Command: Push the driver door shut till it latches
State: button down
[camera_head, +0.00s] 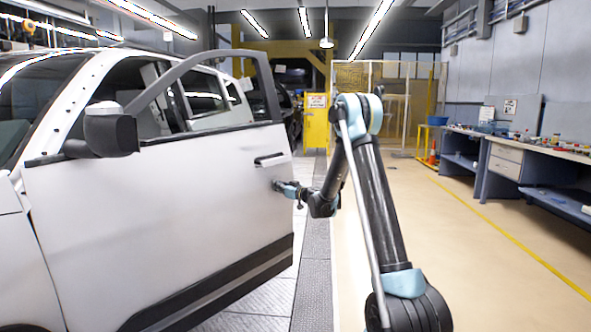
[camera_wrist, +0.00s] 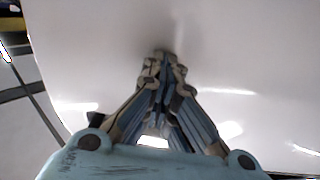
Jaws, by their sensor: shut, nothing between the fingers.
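The driver door (camera_head: 190,180) of the white vehicle stands open in the head view, swung out from the body with its window frame up. Its dark handle (camera_head: 269,160) is near the trailing edge. My gripper (camera_head: 277,186) is shut and empty, with its tips at the outer door skin just below the handle. In the wrist view, the shut fingertips (camera_wrist: 163,62) are at the white door panel (camera_wrist: 240,50), which fills most of the picture. Contact looks likely, but I cannot be sure of it. The door latch is hidden.
A black side mirror (camera_head: 110,135) sticks out from the door's front. A workbench (camera_head: 530,160) lines the right wall. A yellow cabinet (camera_head: 316,124) and mesh fence stand at the back. The beige floor (camera_head: 460,260) between vehicle and bench is clear.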

aim_at(271, 184)
jog(key=shift+w+a+g, duration=0.3)
jog(key=shift+w+a, duration=0.65)
jog(key=shift+a, duration=0.2)
jog(key=shift+w+a+n+y, duration=0.3)
jog(key=shift+w+a, duration=0.15)
jog(key=shift+a, duration=0.1)
jog(key=shift+w+a+g, duration=0.15)
jog(key=shift+w+a, duration=0.35)
jog(key=shift+a, duration=0.15)
jog(key=shift+w+a+g, duration=0.15)
jog(key=shift+w+a, duration=0.3)
jog(key=shift+a, duration=0.2)
jog(key=shift+w+a, duration=0.1)
jog(key=shift+a, duration=0.05)
jog(key=shift+w+a+n+g+y, duration=0.25)
jog(key=shift+w+a, duration=0.3)
jog(key=shift+a, duration=0.2)
jog(key=shift+w+a+n+g+y, duration=0.15)
jog(key=shift+w+a+n, duration=0.1)
jog(key=shift+w+a, duration=0.4)
jog(key=shift+a, duration=0.35)
jog(key=shift+a, duration=0.1)
jog(key=shift+n+g+y, duration=0.3)
jog(key=shift+g, duration=0.1)
jog(key=shift+x, duration=2.25)
